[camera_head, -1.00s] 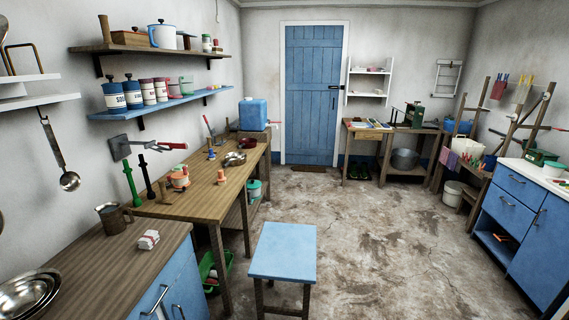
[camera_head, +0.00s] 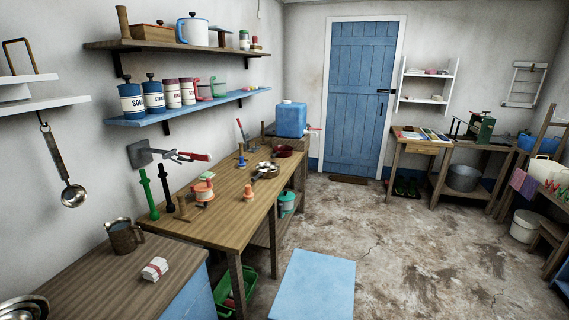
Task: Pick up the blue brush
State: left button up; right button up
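I cannot clearly make out a blue brush. A small blue upright object (camera_head: 241,156) stands toward the back of the long wooden workbench (camera_head: 222,228), near the wall; it is too small to tell whether it is a brush. A similar orange object (camera_head: 248,193) stands nearer, at the bench's right side. Neither of my grippers is in view.
Pans (camera_head: 266,170), an orange-and-white container (camera_head: 203,190) and upright green and black sticks (camera_head: 147,195) crowd the bench. A blue-topped stool (camera_head: 313,287) stands right of it. A nearer counter (camera_head: 105,277) carries a metal jug (camera_head: 124,237). The floor toward the blue door (camera_head: 359,95) is clear.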

aim_at(241, 165)
jog(key=i+u, duration=0.3)
jog(key=i, duration=0.3)
jog(key=i+u, duration=0.3)
jog(key=i, duration=0.3)
